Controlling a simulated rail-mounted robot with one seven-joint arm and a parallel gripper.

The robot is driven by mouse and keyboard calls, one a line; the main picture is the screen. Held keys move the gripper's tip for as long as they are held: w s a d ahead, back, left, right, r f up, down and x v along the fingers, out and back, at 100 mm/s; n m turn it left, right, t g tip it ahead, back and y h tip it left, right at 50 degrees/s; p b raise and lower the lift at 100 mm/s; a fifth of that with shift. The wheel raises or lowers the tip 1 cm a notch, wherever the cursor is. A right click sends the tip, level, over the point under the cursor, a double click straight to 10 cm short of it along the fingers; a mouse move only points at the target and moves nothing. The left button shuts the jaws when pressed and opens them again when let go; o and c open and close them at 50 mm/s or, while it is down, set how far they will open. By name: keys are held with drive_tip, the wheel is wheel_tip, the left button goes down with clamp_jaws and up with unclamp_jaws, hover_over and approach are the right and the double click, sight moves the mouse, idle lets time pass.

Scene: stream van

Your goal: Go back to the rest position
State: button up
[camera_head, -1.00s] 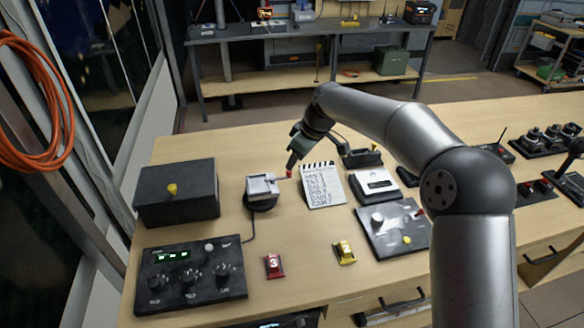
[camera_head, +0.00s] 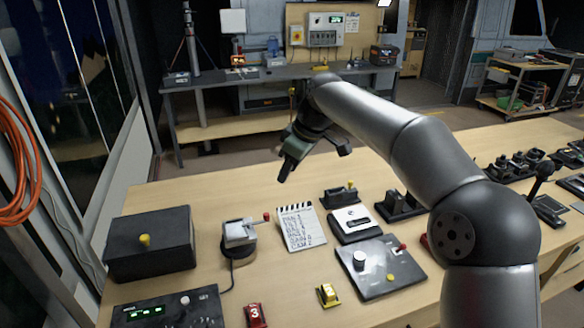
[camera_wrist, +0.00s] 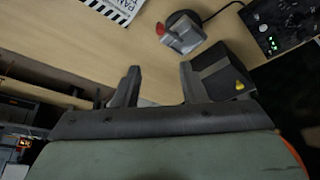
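My gripper (camera_head: 284,172) hangs above the far part of the wooden table (camera_head: 330,180), behind the slate-like notepad. In the wrist view my gripper (camera_wrist: 158,78) shows two dark fingers wide apart with nothing between them. A grey device with a red-tipped lever (camera_head: 240,233) stands on the table at the left of the notepad, apart from my gripper. The same device shows beyond the fingers in the wrist view (camera_wrist: 183,36).
A black box with a yellow knob (camera_head: 150,246) is at the left. The notepad (camera_head: 301,228), a white-topped device (camera_head: 353,222) and a control panel (camera_head: 380,268) stand in the middle. Numbered tags (camera_head: 327,293) lie at the front. A back workbench (camera_head: 230,83) stands beyond the table.

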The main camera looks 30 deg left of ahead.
drive_tip(key=s+d+f+m+h, duration=0.1)
drive_tip(key=s+d+m, duration=0.15)
drive_tip(key=d, duration=0.75)
drive_tip(key=s+d+f+m+t+h, duration=0.15)
drive_tip(key=d+m, duration=0.25)
drive_tip(key=d, duration=0.6)
drive_tip(key=s+d+f+m+h, duration=0.2)
drive_tip(key=s+d+m, duration=0.1)
drive_tip(key=d, duration=0.7)
drive_tip(key=s+d+f+m, duration=0.4)
drive_tip(key=s+d, duration=0.4)
drive_tip(key=s, duration=0.1)
drive_tip(key=s+d+f+m, duration=0.4)
drive_tip(key=s+d+m, duration=0.1)
drive_tip(key=s+d, duration=0.3)
drive_tip(key=shift+s+d+g, duration=0.15)
drive_tip(key=shift+s+g, duration=0.2)
drive_tip(key=shift+s, duration=0.05)
drive_tip(key=shift+r+p, duration=0.5)
drive_tip(key=shift+p, duration=0.05)
